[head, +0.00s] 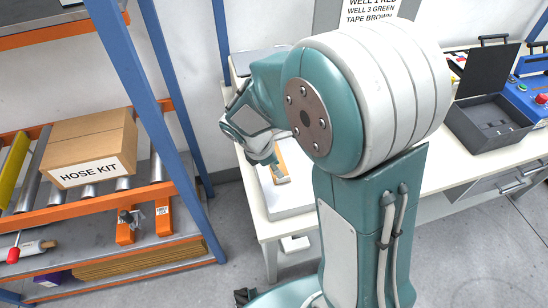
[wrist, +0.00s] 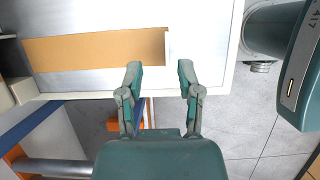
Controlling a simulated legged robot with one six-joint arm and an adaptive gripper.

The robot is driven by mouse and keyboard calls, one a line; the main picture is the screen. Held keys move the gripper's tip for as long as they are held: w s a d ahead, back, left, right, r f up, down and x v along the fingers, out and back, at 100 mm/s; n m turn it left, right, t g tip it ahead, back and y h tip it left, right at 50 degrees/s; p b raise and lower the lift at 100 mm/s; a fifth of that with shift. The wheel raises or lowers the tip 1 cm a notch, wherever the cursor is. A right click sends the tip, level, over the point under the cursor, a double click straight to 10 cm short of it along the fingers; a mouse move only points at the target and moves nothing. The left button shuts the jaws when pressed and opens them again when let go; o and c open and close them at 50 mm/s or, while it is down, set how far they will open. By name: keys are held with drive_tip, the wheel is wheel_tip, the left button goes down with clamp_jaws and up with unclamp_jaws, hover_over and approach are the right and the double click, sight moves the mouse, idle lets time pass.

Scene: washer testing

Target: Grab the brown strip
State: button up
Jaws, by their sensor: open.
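The brown strip (wrist: 95,50) lies flat on a pale tray or panel (wrist: 200,40) with a raised white rim. A narrow white piece sits at the strip's right end in the wrist view. In the head view, part of the brown strip (head: 283,160) shows beside my gripper (head: 268,162), and my arm hides the rest. My gripper, also in the wrist view (wrist: 159,67), is open with nothing between its fingers. Its fingertips point at the strip's right end and appear just short of it. I cannot tell their height above it.
The white table (head: 463,175) bears an open dark case (head: 485,125) and a blue box (head: 535,95) on the right. An orange and blue rack (head: 60,205) with a cardboard box (head: 92,145) stands left. A sign hangs on the wall behind.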

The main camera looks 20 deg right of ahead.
sight(286, 181)
drive_tip(key=x, duration=0.5)
drive_tip(key=shift+s+a+f, duration=0.15)
drive_tip(key=shift+s+a, duration=0.05)
drive_tip(key=shift+s, duration=0.15)
clamp_jaws()
